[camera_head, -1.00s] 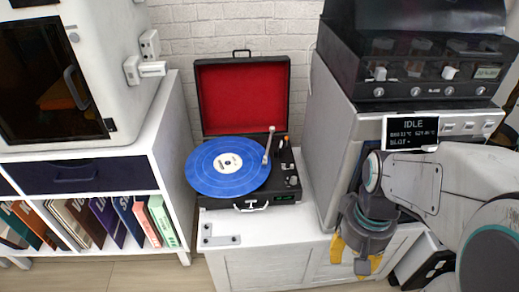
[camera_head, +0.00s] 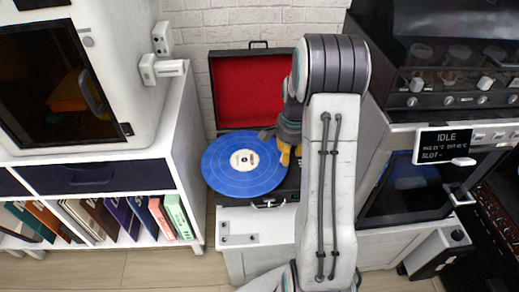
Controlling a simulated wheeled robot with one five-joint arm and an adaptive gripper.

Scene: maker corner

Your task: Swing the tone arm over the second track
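The record player with its open red-lined lid (camera_head: 247,92) stands on a white cabinet. A blue record (camera_head: 226,178) with a cream label (camera_head: 244,159) lies on its platter. My gripper (camera_head: 287,157), with yellow fingers, is at the right edge of the record, over the side where the tone arm stands. My arm and gripper hide nearly all of the tone arm and the player's controls. I cannot tell whether the fingers touch the tone arm or are open or shut.
A white shelf (camera_head: 187,120) with sleeves stands close on the left. On the right is an appliance with an IDLE display (camera_head: 445,142). The white cabinet top (camera_head: 262,222) is bare in front of the player, except for a small plate with knobs at its left.

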